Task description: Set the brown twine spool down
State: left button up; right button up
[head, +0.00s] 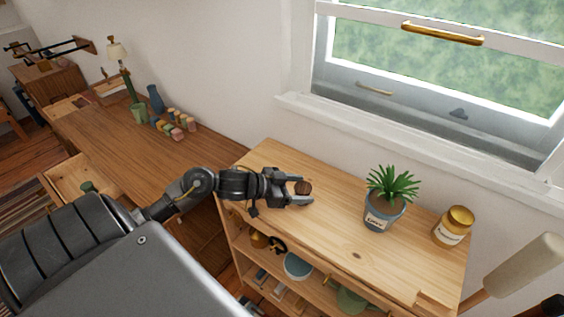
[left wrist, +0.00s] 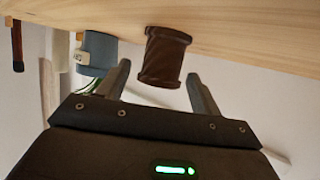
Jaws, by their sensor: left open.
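The brown twine spool (head: 303,187) stands on the light wooden top of the shelf unit (head: 330,222), near its left part. In the left wrist view, which is upside down, the dark brown spool (left wrist: 165,56) rests with one end against the wood surface (left wrist: 235,28). My left gripper (head: 300,190) is open around the spool, one finger on each side. In the left wrist view, gaps show between the spool and both fingers of the left gripper (left wrist: 158,75). My right gripper is not in view.
A potted plant (head: 378,218) in a grey-blue pot and a yellow jar (head: 453,227) stand to the right on the same top. A window (head: 440,75) is behind. A long desk (head: 125,145) with small items runs along the left wall. Shelves below hold dishes.

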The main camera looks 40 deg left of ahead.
pick_arm(q)
jog(key=v, duration=1.1)
jog(key=shift+s+a, duration=0.1)
jog(key=shift+s, duration=0.05)
